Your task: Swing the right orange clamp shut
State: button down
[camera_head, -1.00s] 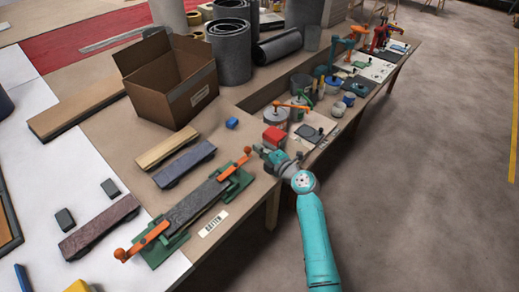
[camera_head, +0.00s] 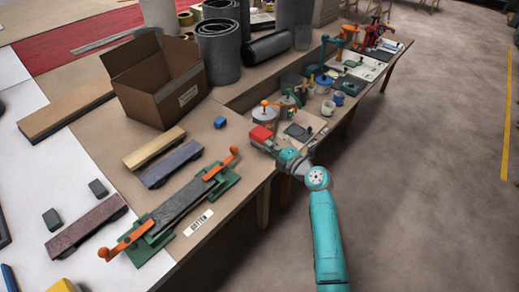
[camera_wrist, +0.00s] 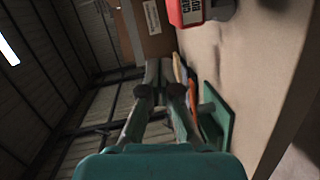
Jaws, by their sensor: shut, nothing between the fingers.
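The right orange clamp (camera_head: 219,165) is a lever with a round knob on a green base (camera_head: 222,184), at the right end of a dark bar (camera_head: 180,207). Its knob end points outward, up and right, away from the bar. The left orange clamp (camera_head: 126,239) sits at the bar's other end, its knob pointing down-left. My gripper (camera_head: 256,142) is shut and empty, a little right of the right clamp's knob and apart from it, beside a red block. In the wrist view my fingers (camera_wrist: 158,68) are together; an orange strip (camera_wrist: 180,70) and green plate (camera_wrist: 218,112) show to their right.
The red block (camera_head: 262,133) is close to my gripper. A small blue block (camera_head: 220,122), an open cardboard box (camera_head: 165,85) and two bars lie behind the clamps. Cans and tools crowd the bench to the right. The floor in front is clear.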

jog(key=shift+w+d+r, duration=0.1)
jog(key=shift+w+d, duration=0.15)
jog(key=shift+d, duration=0.45)
jog(key=shift+w+d+r, duration=0.15)
jog(key=shift+w+d, duration=0.1)
jog(key=shift+d, duration=0.45)
jog(key=shift+w+d+r, duration=0.1)
jog(key=shift+w+d, duration=0.15)
jog(key=shift+d, duration=0.45)
